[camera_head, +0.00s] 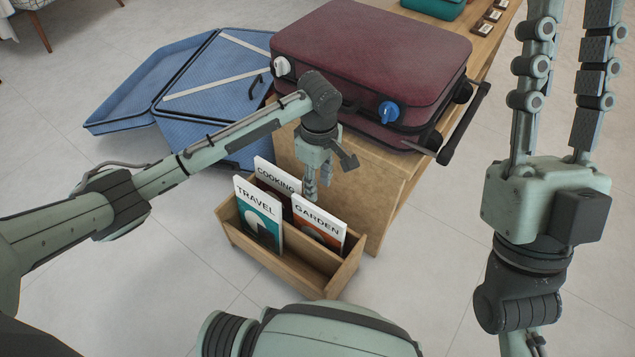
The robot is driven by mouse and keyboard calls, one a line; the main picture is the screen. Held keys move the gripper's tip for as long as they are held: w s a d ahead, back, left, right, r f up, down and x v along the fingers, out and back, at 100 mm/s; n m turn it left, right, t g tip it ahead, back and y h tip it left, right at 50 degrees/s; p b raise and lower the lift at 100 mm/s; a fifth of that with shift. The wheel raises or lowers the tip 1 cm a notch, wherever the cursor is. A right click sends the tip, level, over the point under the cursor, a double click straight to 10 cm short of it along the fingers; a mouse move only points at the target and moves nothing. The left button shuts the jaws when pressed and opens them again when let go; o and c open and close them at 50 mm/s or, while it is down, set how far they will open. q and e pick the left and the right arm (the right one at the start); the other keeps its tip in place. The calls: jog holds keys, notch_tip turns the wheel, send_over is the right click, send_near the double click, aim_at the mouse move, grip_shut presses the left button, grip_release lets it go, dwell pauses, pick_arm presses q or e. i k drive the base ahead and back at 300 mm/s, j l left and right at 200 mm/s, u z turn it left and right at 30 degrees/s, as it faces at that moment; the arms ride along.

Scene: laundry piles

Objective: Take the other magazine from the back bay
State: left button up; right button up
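A wooden magazine rack (277,259) stands on the floor against a wooden bench or cabinet. The TRAVEL magazine (259,222) stands upright in its front bay, at the left. The COOKING magazine (273,178) and GARDEN magazine (319,226) stand behind it, apparently in the back bay, COOKING left and GARDEN right. My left gripper (317,190) points down at the back of the rack, just behind GARDEN's top edge and right of COOKING. Its fingertips are partly hidden, and I cannot tell whether they touch a magazine. My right gripper (568,20) points up at the right, fingers apart and empty.
A maroon suitcase (375,65) lies on the wooden bench (386,190) behind the rack, close to my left gripper. An open blue case (190,85) lies on the floor at the back left. The tiled floor (415,270) right of the rack is clear.

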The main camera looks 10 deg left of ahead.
aim_at(280, 185)
jog(key=j+z, duration=0.45)
jog(key=j, duration=0.15)
jog(key=k+j+z, duration=0.15)
jog(key=j+z, duration=0.25)
jog(key=j, duration=0.15)
